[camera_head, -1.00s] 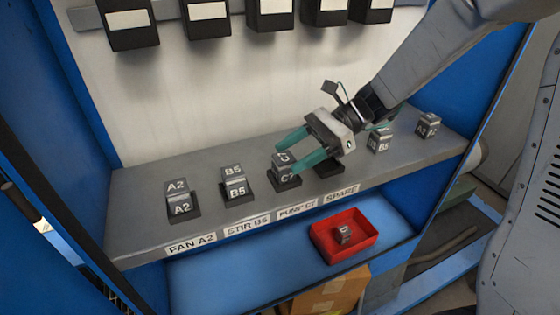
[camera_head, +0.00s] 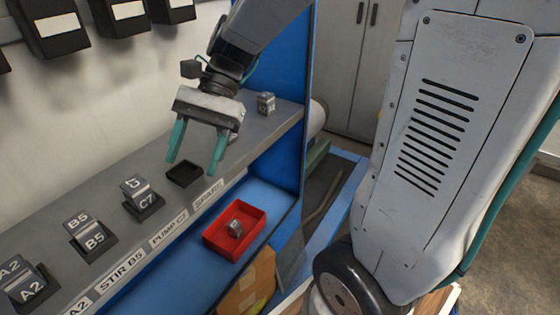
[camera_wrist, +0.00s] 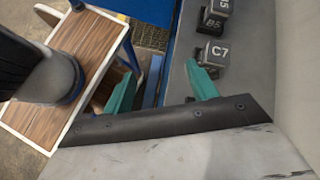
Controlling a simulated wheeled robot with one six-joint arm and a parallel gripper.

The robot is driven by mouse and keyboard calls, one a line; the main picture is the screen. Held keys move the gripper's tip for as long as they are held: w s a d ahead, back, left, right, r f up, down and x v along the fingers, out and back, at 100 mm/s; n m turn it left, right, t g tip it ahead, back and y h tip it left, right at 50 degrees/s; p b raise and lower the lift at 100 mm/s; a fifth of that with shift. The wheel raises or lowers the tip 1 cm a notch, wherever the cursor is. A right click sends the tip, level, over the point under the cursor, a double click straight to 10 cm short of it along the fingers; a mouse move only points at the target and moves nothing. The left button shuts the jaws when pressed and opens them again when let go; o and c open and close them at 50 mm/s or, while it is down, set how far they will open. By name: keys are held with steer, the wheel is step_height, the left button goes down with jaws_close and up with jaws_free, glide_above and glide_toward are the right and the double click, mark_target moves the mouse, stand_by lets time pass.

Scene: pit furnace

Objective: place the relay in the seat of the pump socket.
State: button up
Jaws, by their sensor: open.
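A dark grey relay marked C7 (camera_head: 141,194) stands in the black pump socket (camera_head: 149,211), above the shelf label PUMP C7. It looks upright there; I cannot tell whether it is fully down in the seat. It also shows in the wrist view (camera_wrist: 213,54), beyond the fingertips. My gripper (camera_head: 195,166) is open with nothing between its teal fingers. In the head view it is right of the C7 relay and apart from it, over or in front of the empty spare socket (camera_head: 184,174). The open fingers also show in the wrist view (camera_wrist: 160,90).
Relays B5 (camera_head: 92,240) and A2 (camera_head: 30,288) stand in sockets to the left on the grey shelf. Another relay (camera_head: 266,103) stands at the shelf's far right. A red tray (camera_head: 219,247) below holds one small relay (camera_head: 235,228). A blue cabinet wall (camera_head: 308,100) bounds the right side.

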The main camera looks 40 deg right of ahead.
steer(key=s+d+n+t+h, duration=0.5)
steer(key=s+d+n+h, duration=0.3)
steer(key=s, duration=0.4)
steer(key=shift+s+d+n, duration=0.35)
steer(key=shift+d+n, duration=0.35)
steer(key=shift+n, duration=0.1)
steer(key=shift+r, duration=0.1)
